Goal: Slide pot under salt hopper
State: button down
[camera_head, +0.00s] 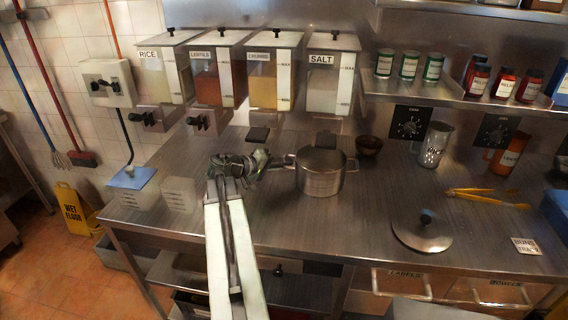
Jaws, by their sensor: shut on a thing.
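A steel pot (321,174) stands upright on the steel counter, its open rim facing up and its handle (283,161) pointing left. My gripper (268,160) is at the pot's left side, shut on the handle; its fingertips are small and partly hard to make out. The salt hopper (331,76), a clear box labelled SALT with a dark lid knob, is mounted on the wall behind the pot. A dark piece (325,139) shows below the hopper, just behind the pot's rim. The pot is in front of it.
Hoppers labelled RICE (165,72) and LENTILS (212,72) hang left of the salt. A dark bowl (369,145) stands close right of the pot. A lid (422,231) lies at the front right, near yellow tongs (484,197). Clear tubs (181,193) stand left. Counter in front of the pot is clear.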

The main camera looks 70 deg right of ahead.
jog(key=shift+s+a, duration=0.35)
jog(key=shift+s, duration=0.15)
jog(key=c, duration=1.4)
grip_release()
jog(key=p+v, duration=0.2)
jog(key=v, duration=0.5)
jog(key=shift+w+a+r, duration=0.15)
jog(key=shift+w+a, duration=0.1)
